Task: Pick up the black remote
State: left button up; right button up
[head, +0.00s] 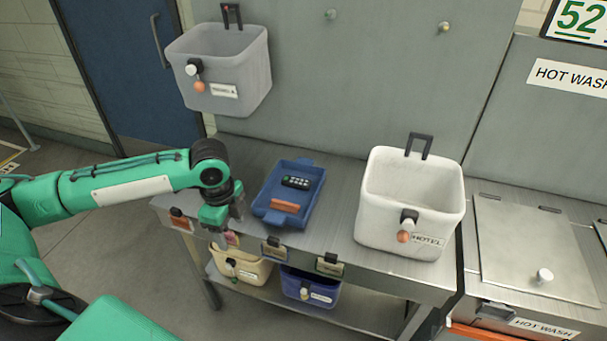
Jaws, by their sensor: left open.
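The black remote (296,182) is a small dark bar with light buttons. It lies in the blue tray (268,216) on the metal table, behind an orange-brown block (285,206). My left gripper (224,236) points down at the table's front left, to the left of the tray and apart from the remote. It is open, and I see nothing held in it; its fingertips are partly hidden. My right gripper is not in view.
A white bag (385,226) labelled HOTEL stands on the table (335,220) at the right. A grey bag (240,75) hangs on the wall behind. A cream bag (250,268) and a blue bag (320,290) sit on the lower shelf. The table between tray and white bag is clear.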

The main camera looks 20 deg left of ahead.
aim_at(290, 181)
jog(key=i, duration=1.15)
